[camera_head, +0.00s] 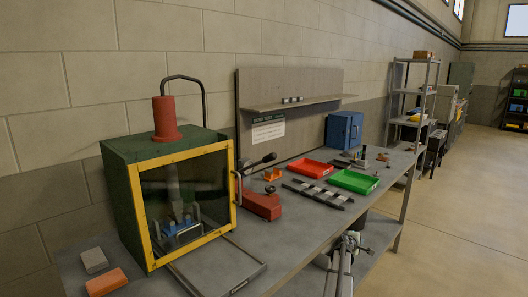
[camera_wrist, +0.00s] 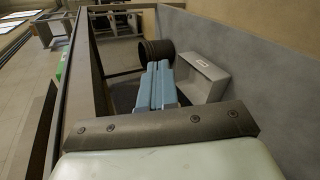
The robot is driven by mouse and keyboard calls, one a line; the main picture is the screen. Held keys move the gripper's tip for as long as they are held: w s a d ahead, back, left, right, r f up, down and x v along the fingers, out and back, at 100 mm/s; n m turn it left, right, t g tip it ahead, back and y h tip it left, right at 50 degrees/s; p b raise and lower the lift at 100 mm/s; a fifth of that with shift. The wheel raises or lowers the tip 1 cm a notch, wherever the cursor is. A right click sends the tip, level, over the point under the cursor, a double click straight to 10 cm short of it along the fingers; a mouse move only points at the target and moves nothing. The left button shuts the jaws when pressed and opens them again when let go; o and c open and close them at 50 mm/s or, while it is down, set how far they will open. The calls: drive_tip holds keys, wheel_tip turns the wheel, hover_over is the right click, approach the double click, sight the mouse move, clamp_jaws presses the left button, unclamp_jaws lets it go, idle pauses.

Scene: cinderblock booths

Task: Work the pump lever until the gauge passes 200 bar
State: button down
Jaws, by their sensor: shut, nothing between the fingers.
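The red hand pump (camera_head: 262,206) sits on the bench just right of the yellow-framed press cabinet (camera_head: 118,180). Its dark lever (camera_head: 258,163) appears to slant up to the right, ending in a black knob. A small round part by the pump (camera_head: 270,188) may be the gauge; no reading can be made out. In the wrist view my gripper (camera_wrist: 158,64) has its two blue fingers together, with nothing held. The pump and lever are not in the wrist view. In the head view my arm shows at the bench's front edge, away from the pump.
A red tray (camera_head: 311,168), a green tray (camera_head: 353,181) and a dark-and-light strip (camera_head: 318,194) lie right of the pump. A metal frame (camera_head: 222,268) lies before the cabinet. The wrist view shows a dark cylinder (camera_wrist: 154,49) and a grey box (camera_wrist: 203,77) near my fingers.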

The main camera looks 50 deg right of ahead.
drive_tip(key=s+d+r+m+g+h, duration=0.1)
drive_tip(key=s+d+r, duration=0.1)
drive_tip(key=d+r, duration=0.35)
drive_tip(key=s+d+r+m+g, duration=0.1)
drive_tip(key=s+d+r, duration=0.15)
drive_tip(key=r, duration=0.55)
drive_tip(key=w+a+r+m+g, duration=0.1)
drive_tip(key=w+a+r+m, duration=0.35)
drive_tip(key=w+r, duration=0.55)
drive_tip(key=w+a+r+m+g, duration=0.1)
drive_tip(key=w+a+r+m, duration=0.2)
drive_tip(key=w+r+m, duration=0.7)
drive_tip(key=w+a+r+m+y, duration=0.1)
drive_tip(key=w+a+r, duration=0.35)
drive_tip(key=r, duration=0.35)
drive_tip(key=w+a+r+m+y, duration=0.1)
drive_tip(key=w+a+r, duration=0.3)
drive_tip(key=a+r, duration=0.3)
drive_tip(key=w+a+r+y, duration=0.2)
drive_tip(key=w+a, duration=0.2)
drive_tip(key=a, duration=0.3)
drive_tip(key=w+a+r+m+t+y, duration=0.1)
drive_tip(key=w+a+r+y, duration=0.2)
drive_tip(key=a, duration=0.4)
drive_tip(key=w+a+r+y, duration=0.2)
drive_tip(key=w+a+r, duration=0.1)
drive_tip(key=w+a, duration=0.3)
drive_tip(key=shift+a+t+y, duration=0.3)
drive_tip(key=shift+a+t, duration=0.1)
drive_tip(key=shift+a, duration=0.35)
